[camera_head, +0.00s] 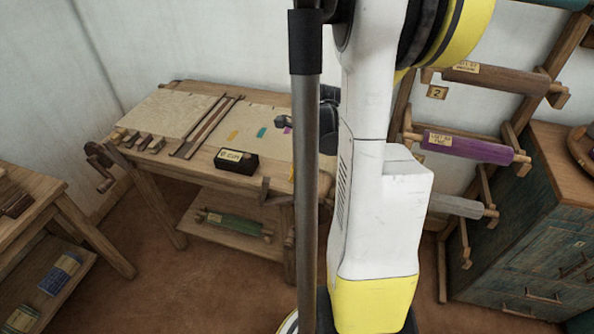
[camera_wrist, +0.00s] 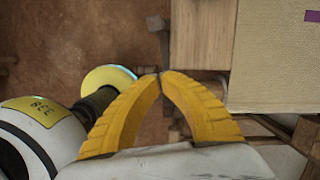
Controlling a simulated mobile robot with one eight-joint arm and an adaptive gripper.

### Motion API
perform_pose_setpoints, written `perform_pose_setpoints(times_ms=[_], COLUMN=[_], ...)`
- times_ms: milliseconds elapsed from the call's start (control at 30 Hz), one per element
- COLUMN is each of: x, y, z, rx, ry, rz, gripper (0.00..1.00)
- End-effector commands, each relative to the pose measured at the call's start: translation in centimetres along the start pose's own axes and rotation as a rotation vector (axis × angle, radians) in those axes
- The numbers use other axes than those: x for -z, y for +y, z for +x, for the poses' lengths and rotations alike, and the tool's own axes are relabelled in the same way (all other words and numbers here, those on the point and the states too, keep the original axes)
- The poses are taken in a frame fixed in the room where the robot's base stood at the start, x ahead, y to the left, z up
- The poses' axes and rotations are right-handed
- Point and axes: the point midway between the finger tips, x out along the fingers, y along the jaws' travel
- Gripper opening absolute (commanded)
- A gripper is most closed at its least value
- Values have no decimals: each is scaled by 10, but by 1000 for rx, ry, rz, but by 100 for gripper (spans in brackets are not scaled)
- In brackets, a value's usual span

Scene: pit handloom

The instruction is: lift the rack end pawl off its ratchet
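In the wrist view my gripper's two yellow fingers (camera_wrist: 160,75) come together at their tips. A narrow dark grey bar (camera_wrist: 158,27) runs up from the tips, and more of it shows between the fingers below. I cannot tell whether it is pinched or lies just beneath them. In the head view a dark angled lever (camera_head: 265,190) stands at the front edge of the table; it may be this bar. I cannot make out which part is the pawl or its ratchet. My gripper is largely hidden behind my column in the head view.
The wooden table (camera_head: 143,166) carries pale cloth, wooden strips and a black labelled box (camera_head: 236,161). A crank (camera_head: 100,165) is at its left end. A roller rack (camera_head: 470,148) and dark cabinet (camera_head: 530,245) stand right. A side bench (camera_head: 60,210) is left, with open floor between.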

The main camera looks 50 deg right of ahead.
Motion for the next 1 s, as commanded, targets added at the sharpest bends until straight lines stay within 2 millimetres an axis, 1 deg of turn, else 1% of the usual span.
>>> perform_pose_setpoints(times_ms=[33, 167, 300, 400, 500, 1000], x=[1, 1, -22, -32, -37, -41], y=[0, 0, 0, 0, 0, 0], z=[16, 42, 44, 46, 46, 45], rx=[0, 0, -1, 0, 0, -2], ry=[0, 0, 0, 0, 0, 10], rz=[-1, -3, -4, -3, -2, -1], gripper=[0, 0, 0, 0, 0, 0])
